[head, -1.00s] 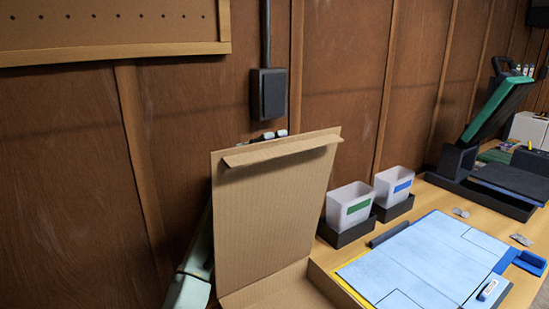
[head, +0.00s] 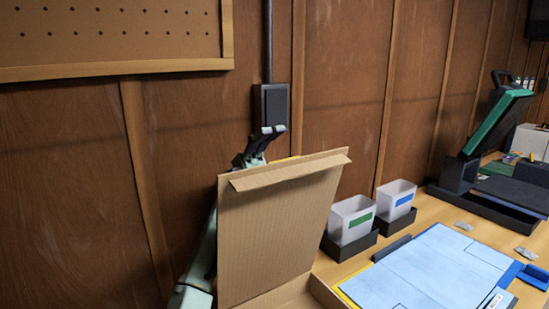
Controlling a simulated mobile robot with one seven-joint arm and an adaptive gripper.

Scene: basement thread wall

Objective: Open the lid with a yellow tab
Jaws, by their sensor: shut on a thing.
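The cardboard lid (head: 272,230) stands raised from its open box (head: 318,292), its brown inner face and folded front flap towards me. A bit of yellow (head: 286,160), likely the tab, shows at the lid's top edge; the rest of it is hidden. My gripper (head: 258,146) is behind the lid, with only dark and pale parts showing above the top edge. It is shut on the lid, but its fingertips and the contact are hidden.
Right of the box are two white bins (head: 351,219) in black trays and a pale blue mat (head: 430,265). A black device with a raised green lid (head: 497,122) stands at the far right. The wooden wall and a black wall box (head: 272,105) are close behind my gripper.

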